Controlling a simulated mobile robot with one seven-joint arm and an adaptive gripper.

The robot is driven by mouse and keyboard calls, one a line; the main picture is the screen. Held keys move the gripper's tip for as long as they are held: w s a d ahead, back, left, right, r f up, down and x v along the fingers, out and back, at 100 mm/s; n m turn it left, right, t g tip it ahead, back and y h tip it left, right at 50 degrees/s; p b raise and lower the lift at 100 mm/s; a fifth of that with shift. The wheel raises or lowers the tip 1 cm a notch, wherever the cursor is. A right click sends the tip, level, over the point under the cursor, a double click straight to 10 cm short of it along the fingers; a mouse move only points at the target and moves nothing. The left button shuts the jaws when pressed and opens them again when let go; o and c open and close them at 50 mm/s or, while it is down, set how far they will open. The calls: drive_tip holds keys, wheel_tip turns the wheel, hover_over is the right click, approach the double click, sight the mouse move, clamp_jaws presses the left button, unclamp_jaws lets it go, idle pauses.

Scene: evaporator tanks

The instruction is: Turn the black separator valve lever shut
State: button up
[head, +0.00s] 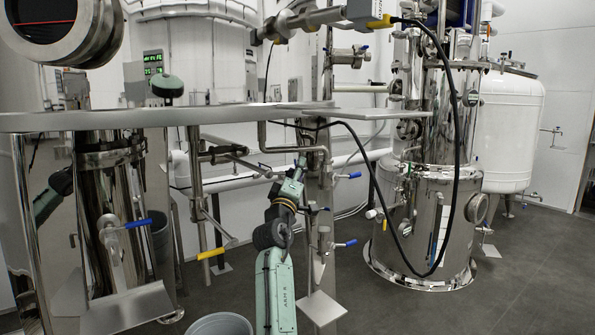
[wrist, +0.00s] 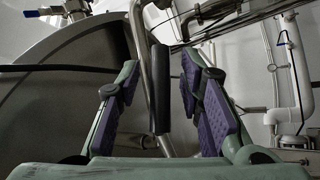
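A black lever grip (wrist: 158,90) stands nearly upright in the middle of the wrist view, in front of a bent metal pipe. My gripper (wrist: 159,64) is open, with one purple-padded finger on each side of the grip. Gaps show between the grip and both pads, and I see no contact. In the head view my green arm reaches up from the bottom middle to just under the grey platform. I cannot clearly make out the black lever there, nor the gripper's fingers.
Blue-handled valves (head: 346,244) and a yellow-handled one (head: 211,254) are near my arm. The grey platform (head: 180,117) spans above it. A steel tank (head: 425,215) with a hanging black hose stands to the right. Open dark floor lies at the lower right. White pipes (wrist: 300,90) run at right in the wrist view.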

clamp_jaws()
idle(0.4)
idle(0.4)
